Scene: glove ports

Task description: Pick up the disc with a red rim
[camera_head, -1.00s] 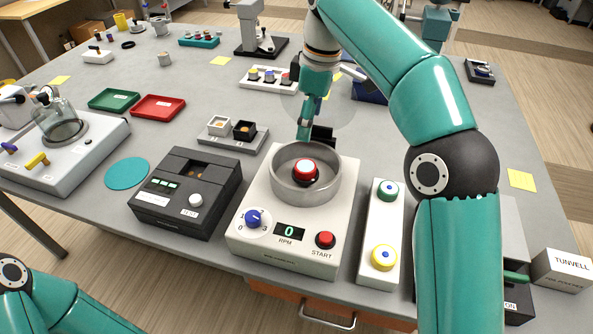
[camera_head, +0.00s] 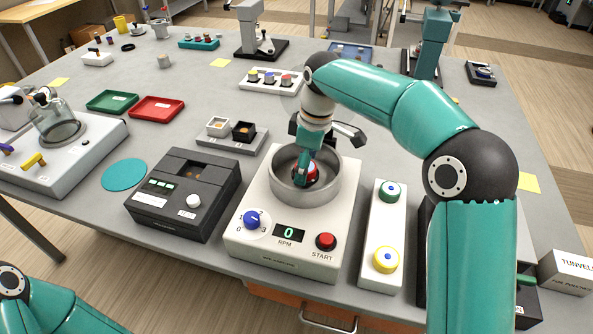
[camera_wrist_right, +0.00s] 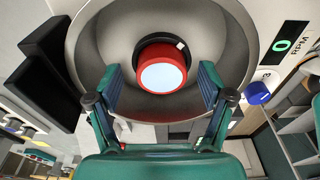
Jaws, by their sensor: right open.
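The disc with a red rim and a pale top (camera_head: 313,174) sits in the round metal bowl (camera_head: 285,190) of the white spinner. My right gripper (camera_head: 304,172) reaches down into the bowl over the disc and partly hides it. In the right wrist view the red-rimmed disc (camera_wrist_right: 162,72) shows between the two open fingers of my right gripper (camera_wrist_right: 160,88), towards their tips. A gap shows on each side, and I see no grip on it. My left arm shows only at the lower left, with its gripper out of view.
The spinner (camera_head: 262,262) has a blue dial, a display reading 0 and a red START button (camera_head: 326,241). A white rack (camera_head: 388,222) with green-rimmed and yellow-rimmed discs stands to its right. A black tester (camera_head: 170,217) stands to its left. The bowl wall closely surrounds the fingers.

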